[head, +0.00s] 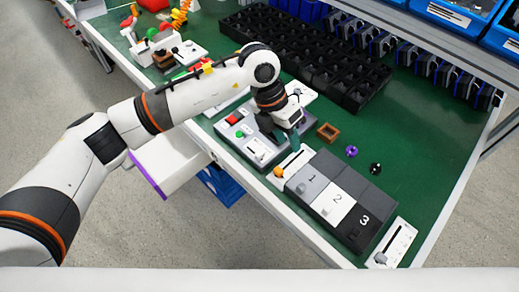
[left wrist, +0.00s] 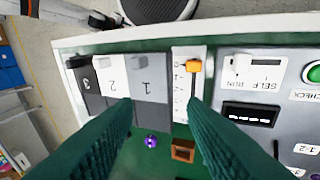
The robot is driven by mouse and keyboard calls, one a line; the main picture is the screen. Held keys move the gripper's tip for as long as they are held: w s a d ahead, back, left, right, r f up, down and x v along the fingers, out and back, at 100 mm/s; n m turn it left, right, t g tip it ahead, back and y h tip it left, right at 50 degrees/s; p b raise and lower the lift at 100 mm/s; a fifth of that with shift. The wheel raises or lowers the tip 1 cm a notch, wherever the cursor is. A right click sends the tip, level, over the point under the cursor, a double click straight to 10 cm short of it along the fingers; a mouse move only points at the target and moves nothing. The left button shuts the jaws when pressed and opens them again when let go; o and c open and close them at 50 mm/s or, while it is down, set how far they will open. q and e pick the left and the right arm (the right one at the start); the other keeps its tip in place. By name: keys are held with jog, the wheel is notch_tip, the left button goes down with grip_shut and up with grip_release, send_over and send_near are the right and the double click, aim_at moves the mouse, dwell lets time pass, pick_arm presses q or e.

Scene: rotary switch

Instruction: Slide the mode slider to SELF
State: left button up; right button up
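The grey control panel (head: 245,136) stands near the table's front edge in the head view. In the left wrist view it shows upside down at the right, with the mode slider (left wrist: 242,66) on a white plate marked SELF (left wrist: 265,88). The slider's small light knob appears at the left part of its plate. My left gripper (head: 283,133) is over the panel's right side in the head view. In the left wrist view my left gripper (left wrist: 160,106) has its two green fingers spread with nothing held between them. My right gripper is not in view.
An orange-knobbed slider (left wrist: 193,66) and drawers numbered 1 to 3 (head: 337,199) stand beside the panel. A brown square frame (head: 328,131), a purple ring (head: 351,151) and black bins (head: 310,55) lie behind. Green tabletop (head: 430,150) is clear at the right.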

aim_at(259, 153)
pick_arm(q)
jog(key=w+a+t+y, duration=0.2)
jog(key=w+a+y, duration=0.2)
jog(key=a, duration=0.2)
notch_tip(259, 153, down, 11)
jog(key=shift+f+p, duration=0.1)
jog(key=shift+p, duration=0.8)
grip_shut()
